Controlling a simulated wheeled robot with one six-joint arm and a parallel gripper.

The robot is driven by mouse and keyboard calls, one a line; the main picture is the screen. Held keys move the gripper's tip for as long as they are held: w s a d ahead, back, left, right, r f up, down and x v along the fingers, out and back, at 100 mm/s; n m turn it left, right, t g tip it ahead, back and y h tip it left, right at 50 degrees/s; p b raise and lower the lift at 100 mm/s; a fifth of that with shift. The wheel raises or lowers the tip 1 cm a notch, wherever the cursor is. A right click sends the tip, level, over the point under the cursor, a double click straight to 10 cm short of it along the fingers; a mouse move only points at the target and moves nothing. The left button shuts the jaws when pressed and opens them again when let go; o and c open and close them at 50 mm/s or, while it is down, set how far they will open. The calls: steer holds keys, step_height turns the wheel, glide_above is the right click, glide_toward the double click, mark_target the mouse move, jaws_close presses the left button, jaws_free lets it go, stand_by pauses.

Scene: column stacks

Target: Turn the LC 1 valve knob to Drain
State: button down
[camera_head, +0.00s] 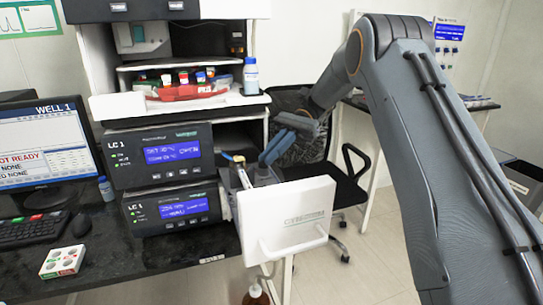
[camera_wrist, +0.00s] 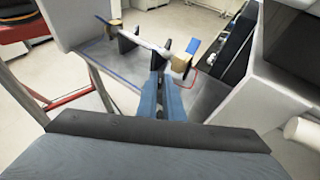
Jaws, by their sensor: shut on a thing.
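The upper pump unit marked LC 1 (camera_head: 160,154) has a lit blue display. My gripper (camera_head: 264,160) reaches in from the right, beside the unit's right side and behind an open white panel. A tan block (camera_wrist: 181,67) with a blue-tipped part (camera_wrist: 192,46) is just right of the fingertips. A pale rod (camera_wrist: 140,37) runs up-left from there. The Drain marking and the knob's direction cannot be read.
The white panel (camera_head: 289,222) stands in front of my gripper. A second unit (camera_head: 172,209) sits below LC 1. A red tray (camera_head: 190,93) with bottles is above. A monitor (camera_head: 45,148) is at left; a chair (camera_head: 340,190) stands behind my arm.

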steer(key=shift+r, duration=0.1)
stand_by(0.3)
steer(key=c, duration=1.9)
jaws_free()
